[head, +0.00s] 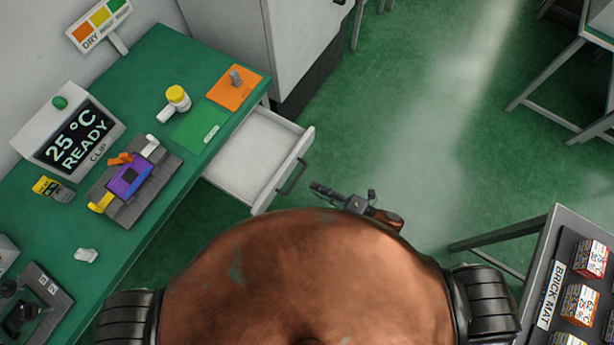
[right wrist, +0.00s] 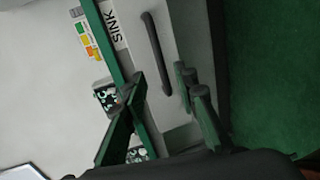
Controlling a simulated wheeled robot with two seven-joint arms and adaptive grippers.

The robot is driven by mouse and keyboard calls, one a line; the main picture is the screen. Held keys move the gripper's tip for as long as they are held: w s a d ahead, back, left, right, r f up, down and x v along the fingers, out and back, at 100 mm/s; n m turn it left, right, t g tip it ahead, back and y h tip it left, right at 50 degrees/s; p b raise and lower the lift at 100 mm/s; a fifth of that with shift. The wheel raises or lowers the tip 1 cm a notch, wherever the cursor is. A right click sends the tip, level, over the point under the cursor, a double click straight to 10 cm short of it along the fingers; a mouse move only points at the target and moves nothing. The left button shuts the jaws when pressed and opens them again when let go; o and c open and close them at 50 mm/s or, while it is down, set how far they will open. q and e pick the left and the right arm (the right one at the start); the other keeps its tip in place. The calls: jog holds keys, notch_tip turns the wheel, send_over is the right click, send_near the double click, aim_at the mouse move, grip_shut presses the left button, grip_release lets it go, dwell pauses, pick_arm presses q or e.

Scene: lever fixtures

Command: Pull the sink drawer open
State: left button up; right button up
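The sink drawer (head: 252,150) is pulled out from under the green bench in the head view; its pale inside looks empty. Its dark bar handle (head: 293,177) is on the front face. In the right wrist view the drawer front bears a SINK label (right wrist: 114,27) and the handle (right wrist: 157,52) lies ahead of the fingers. My right gripper (head: 317,187) is just in front of the handle, to its right, and seems apart from it. Its fingers stand spread with nothing between them in the wrist view (right wrist: 165,98). My left gripper is not in view.
The green bench (head: 160,75) carries a display (head: 78,140), a purple device on a grey block (head: 130,180), a yellow-capped bottle (head: 178,98) and an orange mat (head: 235,92). A rack of boxes (head: 560,285) stands at lower right. The green floor (head: 420,130) right of the drawer is clear.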

jog(key=shift+v, duration=1.2)
jog(key=w+d+f+m+t+h, duration=0.1)
jog(key=w+d+f+m+h, duration=0.2)
jog(key=d+f+m+h, duration=0.8)
jog(key=s+d+f+m+g+p, duration=0.1)
jog(key=s+d+f+m, duration=0.1)
jog(key=s+d+f, duration=0.5)
jog(key=d+f+m+g, duration=0.1)
jog(key=d+f+m, duration=0.3)
jog(key=f, duration=0.7)
jog(key=s+d+f+m+g+h, duration=0.1)
jog(key=s+d+f+m+g, duration=0.15)
jog(key=s+f, duration=0.35)
jog(key=s+d+f+m+g, duration=0.1)
jog(key=s+d+f+m, duration=0.2)
jog(key=s, duration=0.6)
jog(key=s+a+f+m+g, duration=0.1)
jog(key=s+f+m+g, duration=0.1)
jog(key=s, duration=0.7)
jog(key=s+a+f+m+g+p, duration=0.1)
jog(key=s+f+m+g, duration=0.1)
jog(key=s, duration=0.8)
jog(key=shift+f+m+h, duration=0.4)
jog(key=shift+f+m, duration=0.05)
jog(key=shift+f, duration=0.55)
